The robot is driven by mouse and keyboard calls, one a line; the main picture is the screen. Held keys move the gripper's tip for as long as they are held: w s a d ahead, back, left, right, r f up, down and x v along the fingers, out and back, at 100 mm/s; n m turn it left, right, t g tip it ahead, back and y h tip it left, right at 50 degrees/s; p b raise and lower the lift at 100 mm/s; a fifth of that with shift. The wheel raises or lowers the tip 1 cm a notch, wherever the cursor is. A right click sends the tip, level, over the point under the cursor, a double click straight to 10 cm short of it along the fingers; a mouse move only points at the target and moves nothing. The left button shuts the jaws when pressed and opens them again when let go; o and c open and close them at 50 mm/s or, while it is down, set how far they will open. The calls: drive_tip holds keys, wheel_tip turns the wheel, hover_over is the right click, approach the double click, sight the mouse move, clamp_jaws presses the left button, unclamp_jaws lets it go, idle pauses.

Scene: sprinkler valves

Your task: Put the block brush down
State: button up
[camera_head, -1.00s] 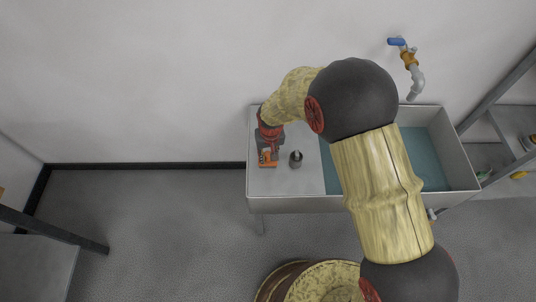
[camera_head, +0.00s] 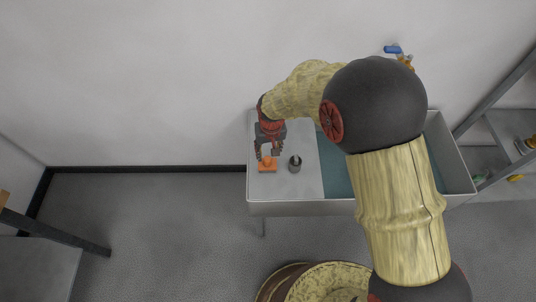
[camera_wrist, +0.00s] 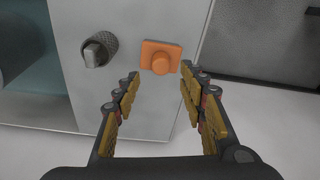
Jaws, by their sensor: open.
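The block brush is most likely the orange block with a round knob (camera_head: 267,164), resting on the grey counter beside the basin. It also shows in the wrist view (camera_wrist: 161,57), just beyond my fingertips. My gripper (camera_head: 268,150) is open and empty, above and behind the orange block in the head view. In the wrist view the two fingers (camera_wrist: 160,75) are spread wide, with a clear gap between them and the block ahead of that gap. No contact between fingers and block shows.
A dark grey knurled cylinder (camera_head: 295,164) stands on the counter (camera_head: 290,186) right of the block. The teal-bottomed basin (camera_head: 335,172) lies further right, partly hidden by my arm. A blue-handled tap (camera_head: 392,49) is on the wall. Metal shelves (camera_head: 508,125) stand at the right.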

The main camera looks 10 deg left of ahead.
sight(270, 161)
drive_tip(key=r, duration=0.3)
drive_tip(key=r+p, duration=0.1)
drive_tip(key=r, duration=0.1)
drive_tip(key=shift+s+d, duration=0.15)
drive_tip(key=shift+s, duration=0.1)
drive_tip(key=s+d+r+m+t, duration=0.1)
drive_tip(key=s+d+r, duration=0.1)
drive_tip(key=d+r, duration=0.75)
drive_tip(key=s+d+r+m+t, duration=0.1)
drive_tip(key=s+d+r, duration=0.1)
drive_tip(key=d+r, duration=0.75)
drive_tip(key=s+d+r+m+t, duration=0.1)
drive_tip(key=s+d+r, duration=0.3)
drive_tip(key=s, duration=0.4)
drive_tip(key=s+d+r+m+t, duration=0.1)
drive_tip(key=s+d+r+m, duration=0.1)
drive_tip(key=s+d+r, duration=0.3)
drive_tip(key=s+d, duration=0.2)
drive_tip(key=s, duration=0.1)
drive_tip(key=shift+d+t+h, duration=0.2)
drive_tip(key=shift+t+h, duration=0.1)
